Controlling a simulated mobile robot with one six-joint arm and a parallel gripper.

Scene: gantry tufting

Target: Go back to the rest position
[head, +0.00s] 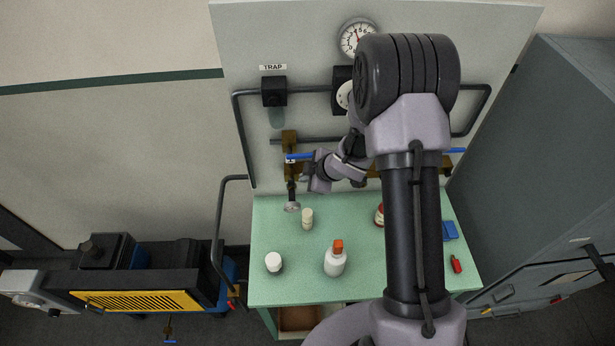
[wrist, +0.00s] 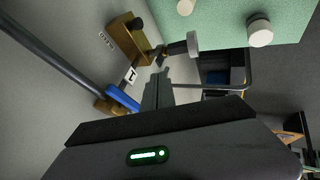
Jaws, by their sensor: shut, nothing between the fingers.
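My gripper (head: 313,172) is beside the brass valve block (head: 289,140) on the back panel, just right of its blue lever (head: 299,157). In the wrist view my gripper's fingers (wrist: 160,76) are together with nothing between them. The blue lever (wrist: 122,97) lies close to the left of the fingers there, and I cannot tell whether they touch. The brass block (wrist: 127,42) and a tag marked 1 (wrist: 131,74) are just beyond the fingertips. A dark fitting with a pale round end (head: 292,206) hangs below the block; its end also shows in the wrist view (wrist: 193,44).
Below is a green bench (head: 300,287) with a white bottle with an orange cap (head: 335,261), a white jar (head: 273,262) and a small cream container (head: 307,218). Grey pipes (head: 236,130) run along the panel. A grey cabinet (head: 560,140) stands at right, a pump (head: 140,285) at left.

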